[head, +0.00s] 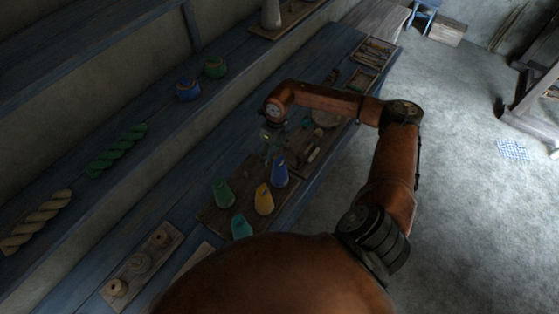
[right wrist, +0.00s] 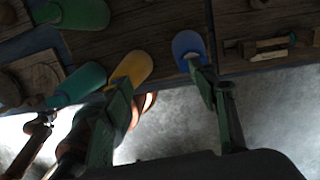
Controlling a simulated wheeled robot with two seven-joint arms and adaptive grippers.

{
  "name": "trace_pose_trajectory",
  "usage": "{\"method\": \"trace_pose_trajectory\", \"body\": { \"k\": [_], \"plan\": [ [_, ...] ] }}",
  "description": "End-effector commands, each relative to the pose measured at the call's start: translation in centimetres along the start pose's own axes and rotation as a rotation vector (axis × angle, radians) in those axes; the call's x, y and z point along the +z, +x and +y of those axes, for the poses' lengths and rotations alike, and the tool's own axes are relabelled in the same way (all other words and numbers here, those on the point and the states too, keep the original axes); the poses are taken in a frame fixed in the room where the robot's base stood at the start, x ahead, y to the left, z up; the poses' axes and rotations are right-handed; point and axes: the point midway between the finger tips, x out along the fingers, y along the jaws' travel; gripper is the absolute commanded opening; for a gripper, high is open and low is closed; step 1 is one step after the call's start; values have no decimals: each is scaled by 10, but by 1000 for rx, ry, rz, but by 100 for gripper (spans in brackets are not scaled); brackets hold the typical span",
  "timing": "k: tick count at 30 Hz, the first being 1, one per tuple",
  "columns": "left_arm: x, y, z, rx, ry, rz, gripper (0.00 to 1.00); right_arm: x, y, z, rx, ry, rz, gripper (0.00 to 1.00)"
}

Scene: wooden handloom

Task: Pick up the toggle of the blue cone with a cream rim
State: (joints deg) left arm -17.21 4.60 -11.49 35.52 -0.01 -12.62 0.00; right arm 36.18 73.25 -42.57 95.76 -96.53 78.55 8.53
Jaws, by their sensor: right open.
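The blue cone (head: 279,172) stands on a wooden board on the blue bench, at the right of a small group of cones. It also shows in the right wrist view (right wrist: 188,43), at the tip of the right-hand finger, which partly covers it. A pale patch shows on it there; I cannot make out a separate toggle. My right gripper (head: 270,154) is just above and left of the blue cone in the head view. In the right wrist view my right gripper (right wrist: 160,82) is open, with nothing clearly between its fingers. My left gripper is not in view.
A yellow cone (head: 264,200), a green cone (head: 223,193) and a teal cone (head: 241,227) stand close by. A tray of small tools (head: 376,48) lies farther along the bench. Green yarn (head: 117,150) and blue and green balls lie on the shelf behind.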

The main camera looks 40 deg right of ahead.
Motion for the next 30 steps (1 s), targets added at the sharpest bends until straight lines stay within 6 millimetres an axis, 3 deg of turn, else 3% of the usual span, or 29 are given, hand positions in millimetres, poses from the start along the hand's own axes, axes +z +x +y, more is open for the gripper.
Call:
{"method": "trace_pose_trajectory", "body": {
  "k": [1, 3, 6, 22, 30],
  "plan": [
    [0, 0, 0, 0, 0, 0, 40, -6, -6, -17, -44, 9, 27, 54],
    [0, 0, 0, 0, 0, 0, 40, -12, -10, -31, -81, 17, 54, 54],
    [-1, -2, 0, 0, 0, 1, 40, -16, -8, -39, -102, 23, 73, 54],
    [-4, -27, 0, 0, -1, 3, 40, -17, 56, -48, -99, 24, 73, 54],
    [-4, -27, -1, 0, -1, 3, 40, -17, 65, -49, -100, 22, 70, 54]
  ]
}}
